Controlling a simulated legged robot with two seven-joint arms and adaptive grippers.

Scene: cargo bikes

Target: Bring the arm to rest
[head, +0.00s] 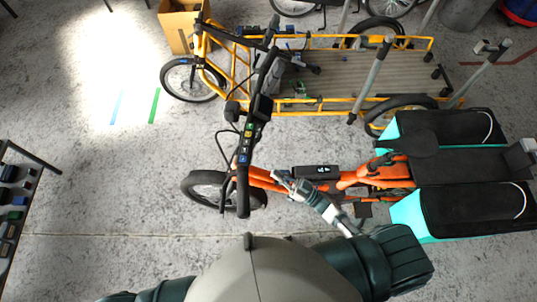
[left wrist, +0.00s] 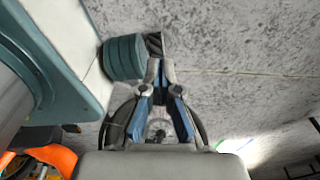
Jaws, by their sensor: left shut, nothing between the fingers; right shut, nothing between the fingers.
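My right gripper (head: 281,178) is shut and empty. In the head view it is over the frame of the orange cargo bike (head: 350,180), near its handlebar. I cannot tell if it touches the bike. My left gripper does not show in the head view, where only a dark green part of that arm is at the bottom left. In the left wrist view my left gripper (left wrist: 160,66) has its blue fingers together with nothing between them. Grey floor (left wrist: 240,90) lies beyond it, and a dark curved rim shows behind the fingers.
A yellow cargo bike (head: 330,101) stands behind the orange one. Black bags with turquoise sides (head: 411,215) are at the right. A cardboard box (head: 178,28) is at the back, and a table with small parts (head: 15,200) at the left edge.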

